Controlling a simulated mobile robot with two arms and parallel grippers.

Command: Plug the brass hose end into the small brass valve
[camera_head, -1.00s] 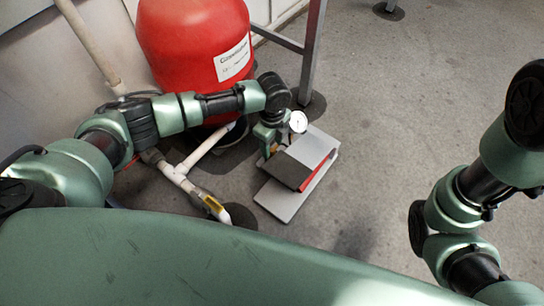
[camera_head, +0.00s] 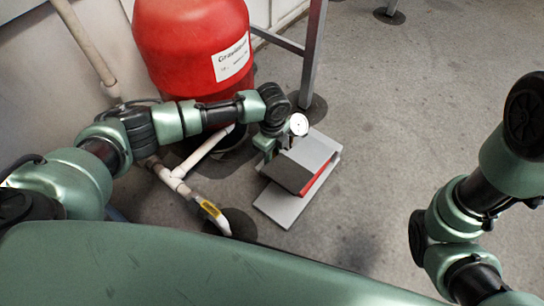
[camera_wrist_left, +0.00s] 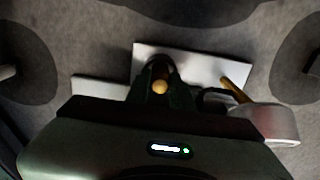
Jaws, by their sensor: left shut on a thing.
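My left gripper (camera_head: 267,150) hangs over the grey plates beside the red tank. In the left wrist view it (camera_wrist_left: 160,92) is shut, with a round brass tip (camera_wrist_left: 160,87) showing between the dark fingers. I cannot tell whether this tip is the hose end or part of the valve. A second brass piece (camera_wrist_left: 236,91) slants at the right, near a grey round body (camera_wrist_left: 272,122). In the head view a white-faced gauge (camera_head: 298,124) is close to the right of the gripper. The fingertips and any contact are mostly hidden. My right gripper is out of view.
The red tank (camera_head: 190,45) stands behind the left arm. Light and dark grey plates with a red edge (camera_head: 310,165) lie below the gripper. White pipes with a yellow-labelled section (camera_head: 210,208) run at the left. A metal leg (camera_head: 312,60) stands behind. Floor at right is clear.

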